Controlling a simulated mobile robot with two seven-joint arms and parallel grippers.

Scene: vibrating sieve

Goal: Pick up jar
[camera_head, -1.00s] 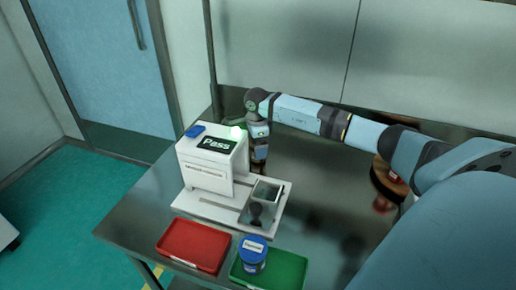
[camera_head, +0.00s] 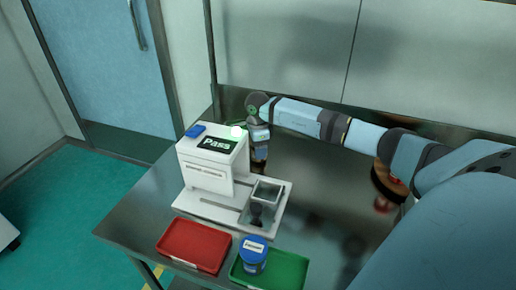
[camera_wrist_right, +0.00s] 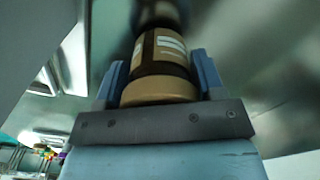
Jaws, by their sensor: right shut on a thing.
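My right gripper (camera_wrist_right: 160,76) is shut on a brown jar (camera_wrist_right: 163,48) with a tan lid and a pale label, seen in the right wrist view. The jar's lid end faces my palm, between the two blue fingers. In the head view my right gripper (camera_head: 260,148) points down just behind and to the right of the white machine, which partly hides it. I cannot tell there whether the jar touches the table. My left gripper is not in view.
The white sieve machine (camera_head: 207,178) shows "Pass" on its screen. A wall stands behind the metal table (camera_head: 135,215).

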